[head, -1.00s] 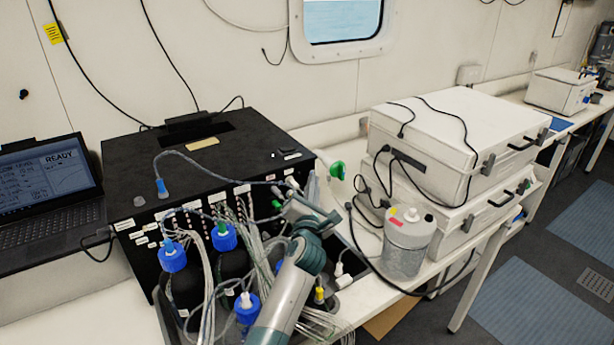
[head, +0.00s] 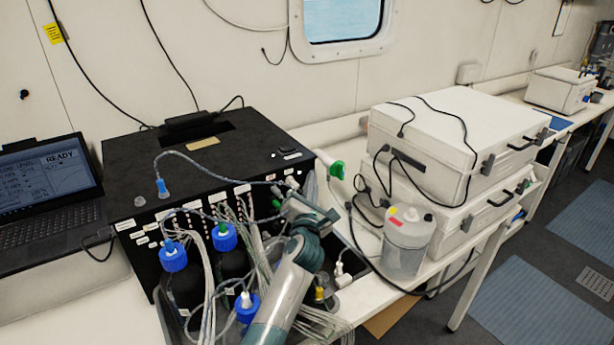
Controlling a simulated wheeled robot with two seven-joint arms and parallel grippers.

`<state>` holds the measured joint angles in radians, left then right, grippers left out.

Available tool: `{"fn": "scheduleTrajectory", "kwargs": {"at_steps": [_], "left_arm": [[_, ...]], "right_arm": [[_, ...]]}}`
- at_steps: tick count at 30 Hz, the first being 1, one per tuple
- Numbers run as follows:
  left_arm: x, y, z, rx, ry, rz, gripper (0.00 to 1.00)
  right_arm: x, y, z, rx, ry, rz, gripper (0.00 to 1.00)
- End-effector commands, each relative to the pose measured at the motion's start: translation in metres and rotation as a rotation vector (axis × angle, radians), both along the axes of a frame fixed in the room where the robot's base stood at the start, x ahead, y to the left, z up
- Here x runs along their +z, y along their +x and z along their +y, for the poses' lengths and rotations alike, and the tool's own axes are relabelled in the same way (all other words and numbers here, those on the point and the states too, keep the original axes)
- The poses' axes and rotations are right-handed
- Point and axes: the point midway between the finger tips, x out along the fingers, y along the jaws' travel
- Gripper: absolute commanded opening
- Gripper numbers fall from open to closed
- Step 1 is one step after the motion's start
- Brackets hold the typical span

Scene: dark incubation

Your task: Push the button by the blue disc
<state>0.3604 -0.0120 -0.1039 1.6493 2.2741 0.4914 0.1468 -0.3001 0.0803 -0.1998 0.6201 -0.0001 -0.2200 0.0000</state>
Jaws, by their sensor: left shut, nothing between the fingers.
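A black box (head: 215,160) with a labelled front stands on the bench. My left arm comes up from the bottom middle, and my left gripper (head: 287,193) is at the right end of the box's front face. Its fingers look shut and empty, close to the panel; whether they touch it cannot be told. The button and a blue disc cannot be made out for certain; the gripper, cables and tubes cover part of that face. My right gripper is not in view.
Blue-capped bottles (head: 224,237) and bundled tubes crowd the space before the box. A laptop (head: 45,185) reading READY stands to the left. A clear container (head: 405,245) and stacked white cases (head: 455,135) stand to the right. A green fitting (head: 337,169) is near the box's right corner.

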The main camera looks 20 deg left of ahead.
Motion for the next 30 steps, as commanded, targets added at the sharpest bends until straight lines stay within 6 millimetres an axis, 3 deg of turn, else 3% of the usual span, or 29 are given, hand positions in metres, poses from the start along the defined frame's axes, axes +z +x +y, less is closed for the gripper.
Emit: {"fn": "scheduleTrajectory", "kwargs": {"at_steps": [20,30], "left_arm": [[0.0,-0.007,-0.009,-0.001,-0.001,0.0,0.0],[0.0,-0.021,-0.027,-0.001,-0.001,0.0,0.0]], "right_arm": [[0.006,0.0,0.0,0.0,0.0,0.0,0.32],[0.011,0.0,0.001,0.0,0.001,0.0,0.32]]}}
